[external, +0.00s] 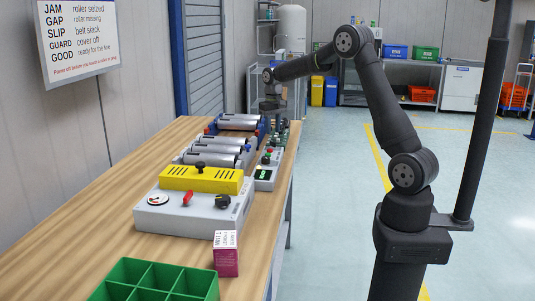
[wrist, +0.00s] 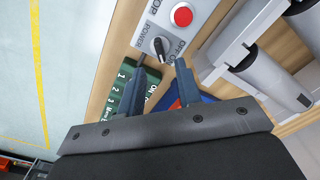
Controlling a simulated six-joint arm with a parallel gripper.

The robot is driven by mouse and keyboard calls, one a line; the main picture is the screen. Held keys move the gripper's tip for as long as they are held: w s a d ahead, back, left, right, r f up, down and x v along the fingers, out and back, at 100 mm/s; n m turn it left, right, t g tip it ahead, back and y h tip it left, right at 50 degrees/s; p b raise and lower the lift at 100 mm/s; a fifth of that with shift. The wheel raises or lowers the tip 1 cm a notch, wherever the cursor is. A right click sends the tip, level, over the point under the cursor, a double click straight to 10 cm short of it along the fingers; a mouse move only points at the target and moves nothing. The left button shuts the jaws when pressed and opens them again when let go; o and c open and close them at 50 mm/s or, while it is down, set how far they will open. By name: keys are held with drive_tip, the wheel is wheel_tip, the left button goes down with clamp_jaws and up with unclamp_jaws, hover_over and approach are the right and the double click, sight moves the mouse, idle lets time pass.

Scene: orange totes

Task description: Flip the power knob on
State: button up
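The power knob (wrist: 158,47) is black with a pale mark and sits on a light grey control panel (wrist: 146,33) lettered POWER, with OFF and ON to the right of the knob. I cannot tell which setting it points at. My gripper (wrist: 161,61) is open, its two dark fingers apart and pointing at the panel, with the knob just beyond and between the fingertips. I see no clear contact. In the external view my gripper (external: 272,122) hangs over the far end of the bench, close to the small grey control box (external: 264,184); the knob is too small to make out there.
A red STOP button (wrist: 183,16) is beside the knob. A green numbered panel (wrist: 122,90) lies under the fingers. Metal rollers (wrist: 262,75) stand close on the right. On the bench are a yellow-topped grey machine (external: 180,219), a pink box (external: 226,262) and a green tray (external: 155,294).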

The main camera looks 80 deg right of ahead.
sight(273, 142)
wheel_tip(273, 142, up, 12)
idle(0.3)
idle(0.4)
wheel_tip(273, 142, down, 18)
drive_tip(key=shift+r, duration=0.25)
idle(0.3)
drive_tip(key=shift+r, duration=0.1)
